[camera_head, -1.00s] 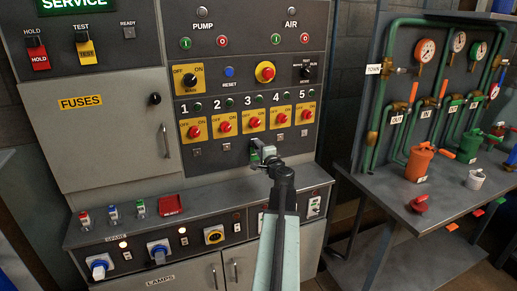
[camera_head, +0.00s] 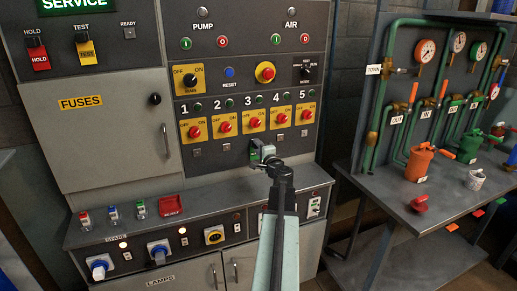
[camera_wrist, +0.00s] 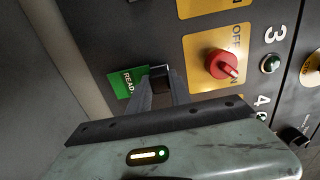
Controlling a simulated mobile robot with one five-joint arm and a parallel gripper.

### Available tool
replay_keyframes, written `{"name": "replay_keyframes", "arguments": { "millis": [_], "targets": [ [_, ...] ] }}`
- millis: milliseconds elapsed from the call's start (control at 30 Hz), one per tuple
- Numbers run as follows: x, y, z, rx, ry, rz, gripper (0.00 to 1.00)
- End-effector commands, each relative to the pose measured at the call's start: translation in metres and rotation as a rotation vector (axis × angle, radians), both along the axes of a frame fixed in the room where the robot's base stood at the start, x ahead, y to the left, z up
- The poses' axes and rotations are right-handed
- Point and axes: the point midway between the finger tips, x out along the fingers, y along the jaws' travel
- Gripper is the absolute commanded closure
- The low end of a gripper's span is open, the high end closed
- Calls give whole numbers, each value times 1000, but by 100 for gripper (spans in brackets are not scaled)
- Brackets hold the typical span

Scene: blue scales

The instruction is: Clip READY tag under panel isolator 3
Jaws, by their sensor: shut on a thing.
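The green READY tag (camera_wrist: 126,84) shows in the wrist view, lying flat close to the panel face. My gripper (camera_wrist: 160,80) is shut on its dark top end, with the tag sticking out to the left. Panel isolator 3 (camera_wrist: 224,65) is a red knob on a yellow plate just right of my fingertips, which is above them on the panel. In the head view my gripper (camera_head: 257,151) is at the panel just below isolator 3 (camera_head: 256,122). My fingers hide the spot under the isolator, so I cannot tell whether the tag is seated there.
Small square holders show under the neighbouring isolators, such as the one under isolator 4 (camera_head: 282,138). HOLD (camera_head: 39,55) and TEST (camera_head: 85,48) tags hang at upper left. A ledge with a red tray (camera_head: 170,205) is below. A pipe bench (camera_head: 410,210) stands at right.

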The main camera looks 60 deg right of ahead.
Motion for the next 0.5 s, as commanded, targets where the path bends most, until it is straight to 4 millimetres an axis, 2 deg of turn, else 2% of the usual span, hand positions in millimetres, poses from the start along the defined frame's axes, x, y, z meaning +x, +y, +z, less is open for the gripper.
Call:
{"name": "replay_keyframes", "arguments": {
  "millis": [100,133,200,233,500],
  "targets": [
    [2,-2,0,0,0,0,100],
    [2,-2,0,0,0,0,73],
    [2,-1,0,0,0,0,53],
    [2,-1,0,0,0,0,50],
    [2,-1,0,0,0,0,50]
  ]
}}
